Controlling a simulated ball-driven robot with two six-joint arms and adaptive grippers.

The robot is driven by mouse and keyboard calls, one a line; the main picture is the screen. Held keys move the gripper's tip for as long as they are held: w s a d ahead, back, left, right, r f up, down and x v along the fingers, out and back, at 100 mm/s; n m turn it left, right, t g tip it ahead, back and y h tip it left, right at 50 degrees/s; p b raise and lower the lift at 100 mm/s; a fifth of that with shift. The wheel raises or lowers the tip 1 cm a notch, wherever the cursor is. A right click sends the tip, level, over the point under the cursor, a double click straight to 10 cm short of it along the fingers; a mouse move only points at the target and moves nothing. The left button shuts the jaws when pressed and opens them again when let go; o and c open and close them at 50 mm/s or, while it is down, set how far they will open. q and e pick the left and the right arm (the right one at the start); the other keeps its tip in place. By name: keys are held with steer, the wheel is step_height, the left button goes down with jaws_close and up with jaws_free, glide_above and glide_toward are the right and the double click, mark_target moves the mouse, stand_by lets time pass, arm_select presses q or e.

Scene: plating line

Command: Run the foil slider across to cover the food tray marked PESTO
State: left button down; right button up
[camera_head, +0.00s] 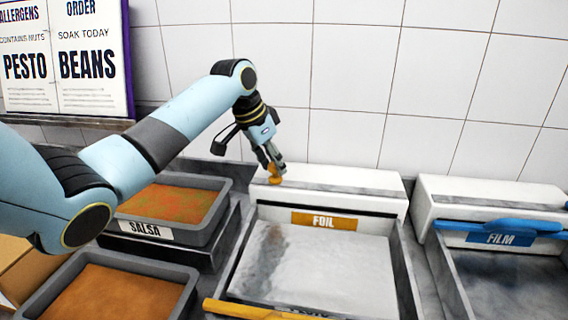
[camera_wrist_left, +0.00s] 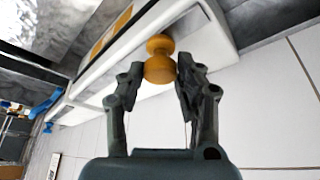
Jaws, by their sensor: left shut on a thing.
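My left gripper (camera_head: 270,165) is shut on an orange knob (camera_head: 275,175), at the left end of the white FOIL dispenser (camera_head: 350,180). In the left wrist view the knob (camera_wrist_left: 159,60) sits between the two fingers (camera_wrist_left: 155,85), by the white box. A silver foil sheet (camera_head: 315,262) spreads in front of the dispenser, below the orange FOIL label (camera_head: 323,220). An orange bar (camera_head: 250,310) crosses the near end of the sheet. Lettering below it is cut off, so I cannot read a PESTO mark there. My right gripper is not in view.
A SALSA tray (camera_head: 165,207) and another brown-filled tray (camera_head: 105,295) stand at left. A FILM dispenser (camera_head: 490,190) with a blue bar (camera_head: 495,227) stands at right. A tiled wall (camera_head: 340,95) rises close behind. A poster (camera_head: 60,60) naming PESTO and BEANS hangs at left.

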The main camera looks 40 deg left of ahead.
arm_select(q)
steer(key=shift+s+a+r, duration=0.1)
steer(key=shift+s+a, duration=0.25)
steer(key=shift+a, duration=0.4)
steer(key=shift+s+a, duration=0.1)
steer(key=shift+a, duration=0.1)
steer(key=shift+d, duration=0.1)
steer(key=c, duration=1.2)
jaws_free()
steer(key=shift+o, duration=1.4)
steer(key=shift+r, duration=0.1)
steer(key=v, duration=1.1)
steer(key=shift+s+r, duration=0.2)
steer(key=shift+r, duration=0.1)
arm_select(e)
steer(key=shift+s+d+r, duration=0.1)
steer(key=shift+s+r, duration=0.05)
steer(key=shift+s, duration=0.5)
